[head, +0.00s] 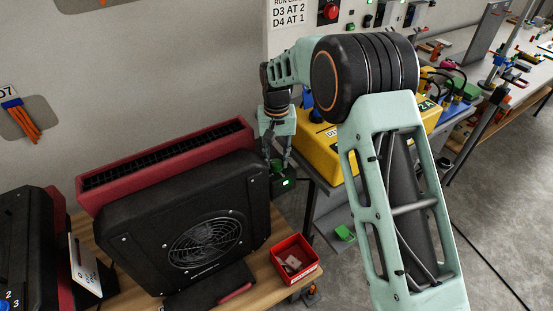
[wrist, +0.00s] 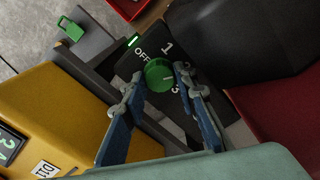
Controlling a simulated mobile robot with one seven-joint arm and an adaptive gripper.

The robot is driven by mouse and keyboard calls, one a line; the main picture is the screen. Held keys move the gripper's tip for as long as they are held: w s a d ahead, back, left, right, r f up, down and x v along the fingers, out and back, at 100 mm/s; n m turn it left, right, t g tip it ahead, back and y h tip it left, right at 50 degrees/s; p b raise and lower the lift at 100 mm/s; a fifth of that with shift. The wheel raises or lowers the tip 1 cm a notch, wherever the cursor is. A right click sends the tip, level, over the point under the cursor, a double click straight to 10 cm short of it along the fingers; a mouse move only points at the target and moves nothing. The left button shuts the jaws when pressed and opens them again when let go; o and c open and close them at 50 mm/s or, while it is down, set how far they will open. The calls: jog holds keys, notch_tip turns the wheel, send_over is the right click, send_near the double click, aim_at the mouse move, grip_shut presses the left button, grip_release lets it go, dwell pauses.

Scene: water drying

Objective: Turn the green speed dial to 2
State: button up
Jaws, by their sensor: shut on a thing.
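The green speed dial (wrist: 159,75) is a round knob on a black panel (wrist: 127,68) in the wrist view. The white labels OFF, 1 and 3 show around it. Which label the dial points to is hard to tell. In the head view my gripper (head: 276,163) reaches down at the right end of the black fan unit (head: 150,225).
A green lamp (wrist: 133,40) glows on the panel. A yellow case (head: 325,155) stands close on the right. A maroon housing (head: 165,160) lies behind the fan unit. A red bin (head: 316,266) sits at the bench's front edge. Open floor lies to the right.

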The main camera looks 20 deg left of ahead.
aim_at(277, 162)
dwell(0.3)
jog(key=o, duration=1.2)
jog(key=shift+c, duration=0.2)
notch_tip(277, 162, up, 8)
jog(key=shift+r, duration=0.1)
